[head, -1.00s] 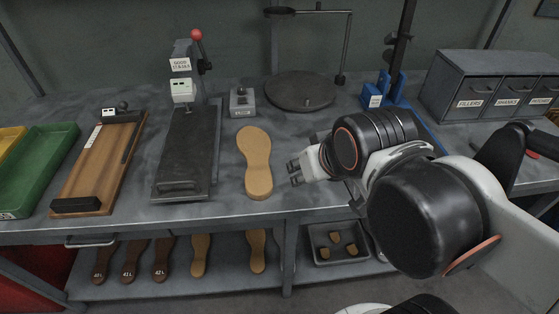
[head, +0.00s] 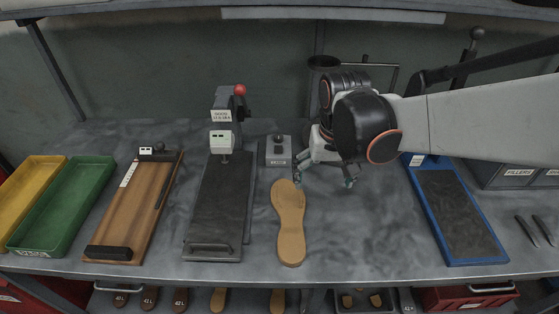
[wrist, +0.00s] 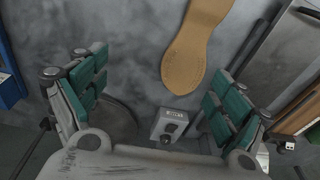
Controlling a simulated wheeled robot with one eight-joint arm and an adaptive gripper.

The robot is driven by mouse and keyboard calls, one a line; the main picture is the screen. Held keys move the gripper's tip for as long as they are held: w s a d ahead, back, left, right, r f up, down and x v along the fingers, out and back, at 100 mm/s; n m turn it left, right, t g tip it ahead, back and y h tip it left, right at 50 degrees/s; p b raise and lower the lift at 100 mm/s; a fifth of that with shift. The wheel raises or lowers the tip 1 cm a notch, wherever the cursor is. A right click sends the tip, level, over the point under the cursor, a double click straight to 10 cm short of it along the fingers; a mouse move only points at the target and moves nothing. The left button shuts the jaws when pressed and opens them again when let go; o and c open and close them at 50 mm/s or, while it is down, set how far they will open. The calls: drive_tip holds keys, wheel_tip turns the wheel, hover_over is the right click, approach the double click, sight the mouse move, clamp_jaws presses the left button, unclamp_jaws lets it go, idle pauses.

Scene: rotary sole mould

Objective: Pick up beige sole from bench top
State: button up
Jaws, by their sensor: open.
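A beige sole (head: 289,225) lies flat on the grey bench top (head: 345,240), with its long side running toward the front edge. It also shows in the wrist view (wrist: 193,45), its narrower end reaching between the fingers and its other end cut off at the top. My gripper (head: 325,180) is open and empty. It is above the bench near the sole's far end, a little to its right in the head view. Its green finger pads (wrist: 157,92) stand wide apart in the wrist view.
A small grey box (head: 278,151) stands just behind the sole. A dark press plate (head: 219,205) is close on its left, with a wooden board (head: 137,210) and green tray (head: 65,205) beyond. A blue-framed mat (head: 455,215) lies right. Bench between sole and mat is clear.

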drive_tip(key=w+a+f+g+p, duration=0.1)
drive_tip(key=w+a, duration=0.1)
drive_tip(key=b, duration=0.3)
hover_over(292, 217)
drive_tip(key=f, duration=1)
drive_tip(key=shift+w+d, duration=0.3)
drive_tip(key=f, duration=0.1)
drive_tip(key=f+b, duration=0.1)
drive_tip(key=f, duration=0.1)
drive_tip(key=f+b, duration=0.1)
drive_tip(key=f, duration=0.1)
drive_tip(key=shift+s+a+f, duration=0.1)
drive_tip(key=shift+s+a, duration=0.2)
drive_tip(key=shift+a, duration=0.05)
drive_tip(key=c, duration=1.3)
